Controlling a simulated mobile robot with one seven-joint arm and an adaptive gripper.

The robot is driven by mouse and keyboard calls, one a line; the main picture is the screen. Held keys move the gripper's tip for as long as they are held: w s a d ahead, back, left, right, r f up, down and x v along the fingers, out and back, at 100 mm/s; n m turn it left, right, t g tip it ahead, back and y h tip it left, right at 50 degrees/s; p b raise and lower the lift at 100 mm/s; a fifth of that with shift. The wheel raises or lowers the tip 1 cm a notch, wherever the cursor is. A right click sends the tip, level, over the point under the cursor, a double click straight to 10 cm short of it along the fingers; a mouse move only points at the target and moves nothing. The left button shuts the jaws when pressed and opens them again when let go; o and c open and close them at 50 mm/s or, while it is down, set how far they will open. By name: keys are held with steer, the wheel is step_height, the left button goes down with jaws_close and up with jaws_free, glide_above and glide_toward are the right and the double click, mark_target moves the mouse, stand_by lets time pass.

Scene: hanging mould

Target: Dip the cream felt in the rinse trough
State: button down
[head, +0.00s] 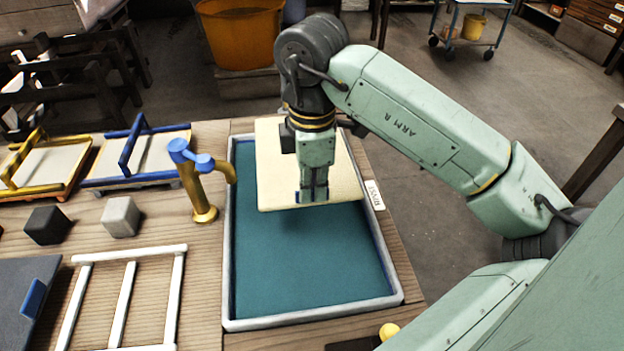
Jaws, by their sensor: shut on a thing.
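The cream felt (275,172) is a flat, pale rectangular sheet in the head view. It is over the back half of the rinse trough (313,317), a grey-rimmed basin filled with teal water (300,270). The felt's near edge appears above the water. I cannot tell whether its far part touches the water.
A brass tap (203,208) with a blue handle stands by the trough's left rim. Black (47,225) and grey blocks (121,216), a white frame (122,290) and two framed moulds (137,158) are further left. An orange bucket (240,35) stands behind the table.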

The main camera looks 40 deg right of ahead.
mark_target(312, 204)
step_height(312, 204, down, 6)
steer(key=b, duration=0.3)
steer(key=shift+r, duration=0.2)
step_height(312, 204, down, 8)
steer(key=b, duration=0.8)
steer(key=shift+r, duration=0.15)
steer(key=shift+w, duration=0.1)
steer(key=shift+w+d+b, duration=0.25)
steer(key=shift+w+d, duration=0.1)
steer(key=shift+w, duration=0.3)
steer(key=shift+w+d+b, duration=0.2)
steer(key=shift+w+d, duration=0.1)
steer(key=shift+w, duration=0.35)
steer(key=shift+s+a+b, duration=0.2)
steer(key=shift+s+a, duration=0.15)
steer(key=shift+s, duration=0.35)
steer(key=shift+s+a+b, duration=0.2)
steer(key=shift+s+a, duration=0.1)
steer(key=shift+s, duration=0.35)
